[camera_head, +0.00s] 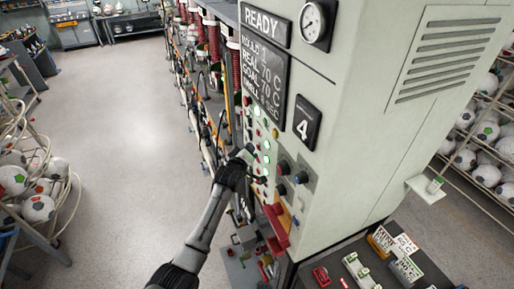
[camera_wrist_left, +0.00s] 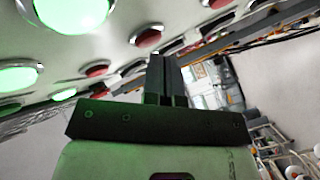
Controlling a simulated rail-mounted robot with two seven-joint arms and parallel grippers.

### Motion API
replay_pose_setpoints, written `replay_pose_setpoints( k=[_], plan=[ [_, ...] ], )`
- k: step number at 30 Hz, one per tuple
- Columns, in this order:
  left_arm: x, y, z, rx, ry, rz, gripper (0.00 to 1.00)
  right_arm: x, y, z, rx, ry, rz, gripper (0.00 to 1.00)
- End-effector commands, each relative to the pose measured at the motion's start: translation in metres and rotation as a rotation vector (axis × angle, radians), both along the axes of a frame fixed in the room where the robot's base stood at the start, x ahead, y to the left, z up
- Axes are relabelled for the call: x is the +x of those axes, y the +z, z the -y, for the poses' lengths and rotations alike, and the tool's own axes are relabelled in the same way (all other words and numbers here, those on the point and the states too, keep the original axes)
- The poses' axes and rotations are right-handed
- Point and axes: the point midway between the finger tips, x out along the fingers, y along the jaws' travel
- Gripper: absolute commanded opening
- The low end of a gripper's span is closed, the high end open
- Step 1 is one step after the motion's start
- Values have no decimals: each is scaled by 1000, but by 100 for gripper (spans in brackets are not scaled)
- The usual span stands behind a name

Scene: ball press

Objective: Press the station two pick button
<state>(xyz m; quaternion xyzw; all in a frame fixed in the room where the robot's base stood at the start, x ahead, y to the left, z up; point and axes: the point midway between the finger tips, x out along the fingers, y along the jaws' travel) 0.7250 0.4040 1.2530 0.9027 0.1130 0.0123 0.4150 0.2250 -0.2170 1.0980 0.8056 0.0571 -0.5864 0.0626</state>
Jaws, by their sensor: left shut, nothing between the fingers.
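My left gripper (camera_head: 247,156) is at the panel's left edge, close to the lower buttons. Its fingers (camera_wrist_left: 166,78) are shut and empty. In the left wrist view, a large lit green button (camera_wrist_left: 72,12) and a red button (camera_wrist_left: 148,38) are near the fingers. I cannot tell whether the fingertips touch anything. My right gripper is not in view.
Black knobs (camera_head: 283,168) sit right of the buttons. Ball racks stand left (camera_head: 38,208) and right (camera_head: 487,175). The floor (camera_head: 125,120) between is open.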

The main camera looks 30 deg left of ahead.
Motion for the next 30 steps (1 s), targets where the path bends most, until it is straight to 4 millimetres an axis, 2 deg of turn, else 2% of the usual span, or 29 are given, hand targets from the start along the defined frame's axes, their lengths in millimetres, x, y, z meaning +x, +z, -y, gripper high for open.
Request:
replay_pose_setpoints(
  k=[30],
  plan=[
    [6,0,4,-1,0,0,0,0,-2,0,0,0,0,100]
  ],
)
